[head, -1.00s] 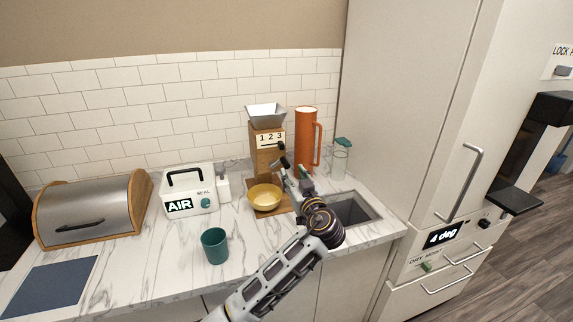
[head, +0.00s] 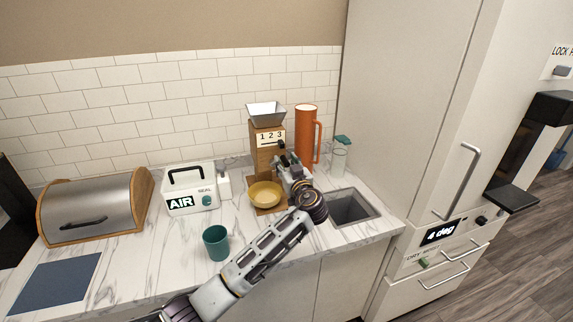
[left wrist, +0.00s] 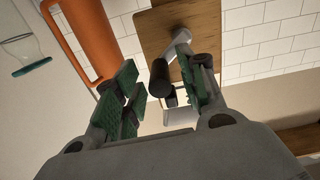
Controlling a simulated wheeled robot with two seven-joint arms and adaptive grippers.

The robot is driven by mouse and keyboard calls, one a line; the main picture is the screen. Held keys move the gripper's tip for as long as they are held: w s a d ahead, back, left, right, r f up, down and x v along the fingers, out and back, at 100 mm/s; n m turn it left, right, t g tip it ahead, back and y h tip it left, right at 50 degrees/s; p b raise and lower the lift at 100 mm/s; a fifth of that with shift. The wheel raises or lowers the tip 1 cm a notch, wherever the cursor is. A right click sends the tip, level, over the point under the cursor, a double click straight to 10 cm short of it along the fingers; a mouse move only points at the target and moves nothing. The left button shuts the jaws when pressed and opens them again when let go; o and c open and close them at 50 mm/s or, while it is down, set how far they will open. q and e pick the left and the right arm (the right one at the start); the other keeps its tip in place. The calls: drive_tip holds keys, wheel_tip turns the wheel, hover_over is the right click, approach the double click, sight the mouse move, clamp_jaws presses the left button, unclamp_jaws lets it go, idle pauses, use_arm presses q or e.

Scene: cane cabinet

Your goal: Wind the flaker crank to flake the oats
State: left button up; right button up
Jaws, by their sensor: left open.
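The flaker (head: 267,142) is a wooden body with a metal hopper (head: 266,113) on top and a "1 2 3" dial label. A yellow bowl (head: 264,194) stands at its foot. My left gripper (head: 286,162) is at the flaker's right side, by the crank. In the left wrist view the crank's dark knob (left wrist: 160,78) and metal arm (left wrist: 176,42) show against the wooden body. My left gripper (left wrist: 150,88) is open there, its green-padded fingers on either side of the knob, which is nearer the right finger. Contact cannot be told. My right gripper is not in view.
An orange pitcher (head: 306,138) and a glass jar (head: 340,155) stand close behind and right of the gripper. A sink (head: 350,207) lies to the right. A teal cup (head: 216,242), a white AIR sealer (head: 190,188) and a bread box (head: 95,207) are left.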

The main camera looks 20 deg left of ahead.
use_arm(q)
drive_tip(key=c, duration=0.9)
clamp_jaws()
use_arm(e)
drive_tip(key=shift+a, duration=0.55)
use_arm(q)
drive_tip(key=shift+d+f+m, duration=0.1)
drive_tip(key=shift+f+m, duration=0.1)
drive_tip(key=shift+m, duration=0.3)
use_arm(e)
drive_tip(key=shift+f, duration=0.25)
use_arm(q)
drive_tip(key=shift+w+d+f+m+b, duration=0.15)
drive_tip(key=shift+f+m+b, duration=0.25)
drive_tip(key=shift+m+b, duration=0.45)
drive_tip(key=shift+a+f+m+p, duration=0.1)
drive_tip(key=shift+f+m+p, duration=0.35)
drive_tip(key=shift+m, duration=1.45)
drive_tip(key=shift+a+f+m+p, duration=0.1)
drive_tip(key=shift+f+m, duration=0.65)
drive_tip(key=shift+m, duration=1.1)
drive_tip(key=shift+f+m+p, duration=0.25)
drive_tip(key=shift+f+m, duration=0.35)
drive_tip(key=shift+m, duration=1.3)
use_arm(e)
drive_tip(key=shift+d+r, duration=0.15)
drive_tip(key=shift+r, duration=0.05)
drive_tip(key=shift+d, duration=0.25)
